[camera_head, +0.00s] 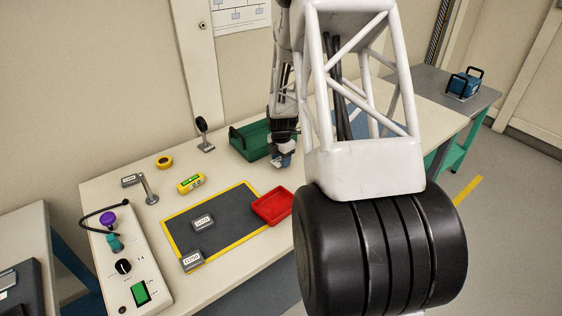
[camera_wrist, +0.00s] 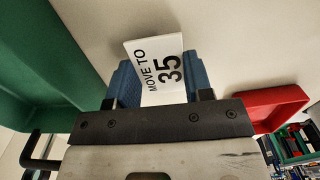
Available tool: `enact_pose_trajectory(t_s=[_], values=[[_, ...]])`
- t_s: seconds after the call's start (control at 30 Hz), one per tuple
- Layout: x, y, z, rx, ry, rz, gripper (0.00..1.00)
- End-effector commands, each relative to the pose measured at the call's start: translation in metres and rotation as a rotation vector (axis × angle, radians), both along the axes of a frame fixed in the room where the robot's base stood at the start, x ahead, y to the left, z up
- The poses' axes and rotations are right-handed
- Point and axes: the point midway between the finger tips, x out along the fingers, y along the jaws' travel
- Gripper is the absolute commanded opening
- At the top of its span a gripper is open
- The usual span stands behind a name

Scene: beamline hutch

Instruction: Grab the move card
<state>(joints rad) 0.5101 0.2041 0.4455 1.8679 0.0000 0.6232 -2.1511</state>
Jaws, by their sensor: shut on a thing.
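The move card (camera_wrist: 157,64) is white with "MOVE TO 35" in black and shows in the wrist view. It stands between the two blue fingers of my gripper (camera_wrist: 161,74), which is shut on it. In the head view my gripper (camera_head: 284,161) points down at the table, just right of the green bin and above the red tray in the picture. I cannot make out the card in the head view. How far the card is from the tabletop is unclear.
The green bin (camera_head: 250,141) and red tray (camera_head: 272,206) are close to my gripper. A dark mat (camera_head: 207,238) with grey labelled blocks, a yellow meter (camera_head: 191,184) and a control panel (camera_head: 124,262) occupy the table's left. Bare tabletop lies between the meter and bin.

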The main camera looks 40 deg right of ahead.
Motion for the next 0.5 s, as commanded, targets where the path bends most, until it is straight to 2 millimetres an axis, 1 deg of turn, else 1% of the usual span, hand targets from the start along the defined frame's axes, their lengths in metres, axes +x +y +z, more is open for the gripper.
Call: enact_pose_trajectory(t_s=[0.2,0.37,0.5], values=[[-0.002,0.001,0.025,0.000,0.000,0.000,0.24],[-0.022,0.012,0.026,0.000,0.000,0.000,0.24],[-0.042,0.023,0.028,0.001,0.001,0.000,0.24]])
